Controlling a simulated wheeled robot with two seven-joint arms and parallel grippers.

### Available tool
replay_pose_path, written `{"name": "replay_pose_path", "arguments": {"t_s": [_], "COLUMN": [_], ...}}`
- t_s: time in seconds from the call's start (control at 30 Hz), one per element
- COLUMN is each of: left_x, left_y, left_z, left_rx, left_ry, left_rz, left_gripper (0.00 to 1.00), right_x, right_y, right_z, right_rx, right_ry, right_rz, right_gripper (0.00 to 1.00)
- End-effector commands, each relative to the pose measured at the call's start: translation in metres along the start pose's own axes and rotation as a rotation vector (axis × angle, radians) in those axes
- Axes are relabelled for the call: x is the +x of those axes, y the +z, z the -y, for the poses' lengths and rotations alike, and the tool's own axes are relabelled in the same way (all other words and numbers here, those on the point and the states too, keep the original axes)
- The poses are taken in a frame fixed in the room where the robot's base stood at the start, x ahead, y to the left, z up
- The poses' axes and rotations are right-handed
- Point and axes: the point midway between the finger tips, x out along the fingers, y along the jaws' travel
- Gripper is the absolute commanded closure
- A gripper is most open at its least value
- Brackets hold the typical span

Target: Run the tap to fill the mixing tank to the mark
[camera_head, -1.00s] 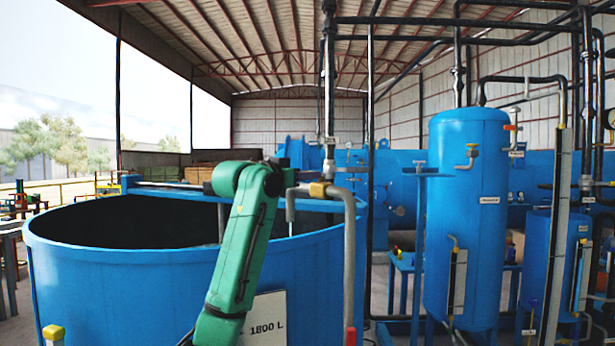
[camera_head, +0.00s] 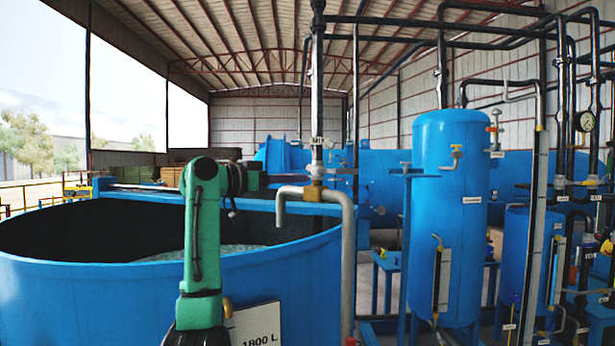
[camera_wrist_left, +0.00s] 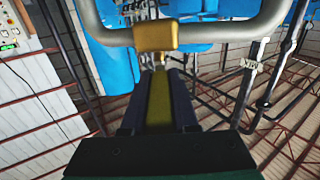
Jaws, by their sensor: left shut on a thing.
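The mixing tank (camera_head: 100,285) is a large open blue vat at the left, with a plate reading 1800 L (camera_head: 257,325) on its front. A pale water surface (camera_head: 235,250) shows low inside; the fill mark cannot be made out. The tap is a grey bent pipe (camera_head: 347,240) with a brass body (camera_head: 315,192). In the left wrist view my left gripper (camera_wrist_left: 158,98) is shut on the yellow tap lever (camera_wrist_left: 159,108), just beside the brass body. My right gripper is not in view.
A vertical pipe labelled MIX (camera_head: 317,140) rises above the tap. A tall blue cylinder tank (camera_head: 462,190) and a smaller one (camera_head: 515,255) stand at the right amid pipes and a pressure gauge (camera_head: 587,121). A large horizontal blue vessel (camera_head: 385,175) lies behind.

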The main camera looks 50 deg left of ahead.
Motion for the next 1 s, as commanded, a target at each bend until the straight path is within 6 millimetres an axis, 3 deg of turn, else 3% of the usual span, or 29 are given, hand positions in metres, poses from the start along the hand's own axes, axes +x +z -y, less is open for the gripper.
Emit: {"name": "replay_pose_path", "arguments": {"t_s": [0.1, 0.13, 0.2, 0.5, 0.6, 0.77, 1.0], "left_x": [0.002, 0.002, 0.002, 0.001, -0.008, -0.046, -0.116], "left_y": [0.0, 0.0, 0.0, 0.0, 0.001, 0.004, 0.003], "left_z": [-0.002, -0.002, -0.002, -0.002, -0.001, 0.0, 0.0], "left_rx": [0.0, 0.0, 0.0, 0.0, 0.001, 0.002, 0.0], "left_ry": [0.007, 0.007, 0.007, 0.004, 0.002, 0.0, 0.001], "left_rz": [-0.001, -0.001, -0.001, -0.002, -0.003, -0.006, -0.004], "left_gripper": [1.0, 0.65, 0.43, 0.43, 0.43, 0.43, 0.43], "right_x": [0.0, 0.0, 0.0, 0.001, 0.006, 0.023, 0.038], "right_y": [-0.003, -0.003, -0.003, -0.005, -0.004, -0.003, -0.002], "right_z": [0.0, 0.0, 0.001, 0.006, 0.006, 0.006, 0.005], "right_rx": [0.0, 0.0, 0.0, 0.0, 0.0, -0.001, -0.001], "right_ry": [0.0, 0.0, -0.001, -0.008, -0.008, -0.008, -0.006], "right_rz": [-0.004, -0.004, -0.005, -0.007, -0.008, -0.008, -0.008], "right_gripper": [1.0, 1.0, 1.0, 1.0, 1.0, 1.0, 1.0]}}
